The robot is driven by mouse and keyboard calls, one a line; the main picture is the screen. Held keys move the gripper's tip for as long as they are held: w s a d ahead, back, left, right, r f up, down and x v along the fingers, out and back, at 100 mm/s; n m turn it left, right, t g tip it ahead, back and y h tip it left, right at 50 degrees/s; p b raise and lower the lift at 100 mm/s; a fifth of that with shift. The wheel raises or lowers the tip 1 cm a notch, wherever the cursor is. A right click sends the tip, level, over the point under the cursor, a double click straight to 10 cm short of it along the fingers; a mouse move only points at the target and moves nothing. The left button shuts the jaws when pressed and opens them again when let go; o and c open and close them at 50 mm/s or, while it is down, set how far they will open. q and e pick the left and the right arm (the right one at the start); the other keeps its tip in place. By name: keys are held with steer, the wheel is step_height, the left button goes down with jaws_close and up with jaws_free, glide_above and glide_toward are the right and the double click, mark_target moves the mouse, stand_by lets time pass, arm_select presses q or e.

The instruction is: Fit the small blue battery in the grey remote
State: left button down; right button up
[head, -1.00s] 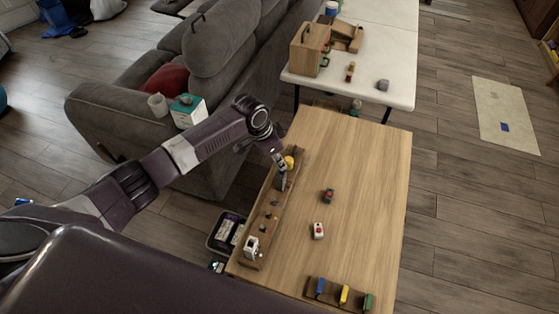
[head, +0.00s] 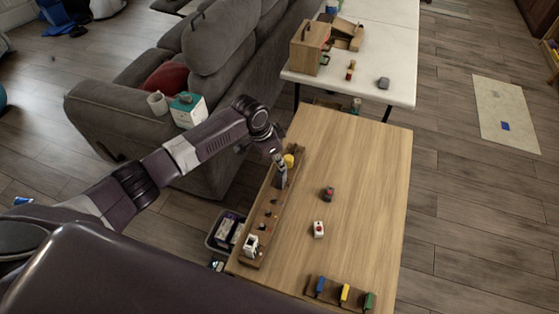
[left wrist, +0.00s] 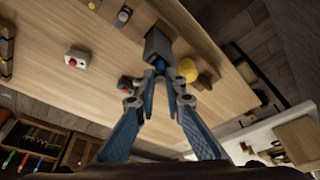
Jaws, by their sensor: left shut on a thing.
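My left gripper (left wrist: 172,82) is shut on a small blue battery (left wrist: 159,65), mostly hidden by the fingers. The battery is at the near end of a grey block-like remote (left wrist: 157,43); I cannot tell how deep it sits. In the head view the grey remote (head: 281,181) stands in a long wooden tray (head: 262,210) along the table's left side. There my left gripper (head: 279,160) is directly above it. The battery cannot be made out in the head view. My right gripper is not in view.
A yellow ball (head: 289,160) is close beside the grey remote. A dark device (head: 328,194) and a white device (head: 319,229), both with red buttons, lie on the wooden table. A small rack (head: 333,297) holds blue, yellow and green pieces. The table's right side is clear.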

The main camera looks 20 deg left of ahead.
arm_select(q)
steer(key=shift+f+b, duration=0.55)
steer(key=shift+f, duration=0.4)
steer(key=c, duration=1.9)
jaws_free()
steer(key=shift+s, duration=0.1)
steer(key=shift+c, duration=0.2)
steer(key=v, duration=1.2)
